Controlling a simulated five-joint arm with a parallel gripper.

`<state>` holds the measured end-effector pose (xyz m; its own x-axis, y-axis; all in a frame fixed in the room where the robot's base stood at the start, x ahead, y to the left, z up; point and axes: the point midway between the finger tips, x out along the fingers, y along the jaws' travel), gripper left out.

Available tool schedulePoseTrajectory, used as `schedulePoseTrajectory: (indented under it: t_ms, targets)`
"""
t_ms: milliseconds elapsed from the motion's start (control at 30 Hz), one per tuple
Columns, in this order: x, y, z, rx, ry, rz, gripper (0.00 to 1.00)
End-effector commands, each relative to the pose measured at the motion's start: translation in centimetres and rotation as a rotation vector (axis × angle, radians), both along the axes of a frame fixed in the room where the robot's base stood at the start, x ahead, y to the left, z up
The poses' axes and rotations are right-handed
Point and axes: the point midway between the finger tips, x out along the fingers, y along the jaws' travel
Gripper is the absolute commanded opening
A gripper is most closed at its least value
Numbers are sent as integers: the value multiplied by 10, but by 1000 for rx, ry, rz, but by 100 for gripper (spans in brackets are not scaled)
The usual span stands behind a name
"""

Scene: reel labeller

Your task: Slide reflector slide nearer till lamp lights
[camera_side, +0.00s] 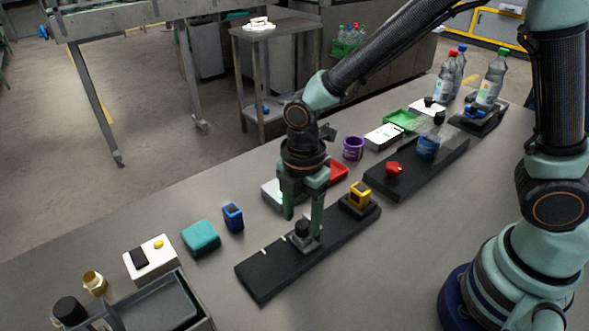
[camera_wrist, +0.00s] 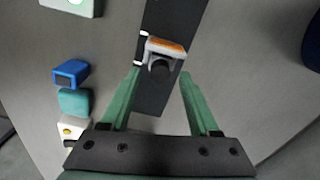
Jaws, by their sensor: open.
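The reflector slide is a grey carriage with a black knob (camera_side: 302,229) on a long black rail (camera_side: 262,280). In the wrist view its orange reflector face (camera_wrist: 166,45) shows behind the knob (camera_wrist: 160,69). My gripper (camera_side: 303,224) points down at the slide with its fingers apart. In the wrist view the gripper (camera_wrist: 160,75) has one finger on each side of the knob, with gaps visible. A yellow sensor block (camera_side: 360,194) stands at the rail's far right end. A white box (camera_wrist: 72,6) beside the rail shows a bright green spot, apparently a lit lamp.
A blue block (camera_side: 233,216), a teal block (camera_side: 201,236) and a white box with a yellow button (camera_side: 151,258) stand left of the rail. A second black rail (camera_side: 421,168) with a red knob lies behind right. The bench right of the rail is clear.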

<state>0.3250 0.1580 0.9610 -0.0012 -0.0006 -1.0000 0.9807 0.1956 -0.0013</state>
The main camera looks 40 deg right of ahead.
Motion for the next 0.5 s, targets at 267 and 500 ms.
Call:
schedulePoseTrajectory:
  t_ms: [267, 500]
  targets:
    - [1, 1, 53, 4, -7, 0, 62]
    - [1, 1, 95, 3, -5, 0, 62]
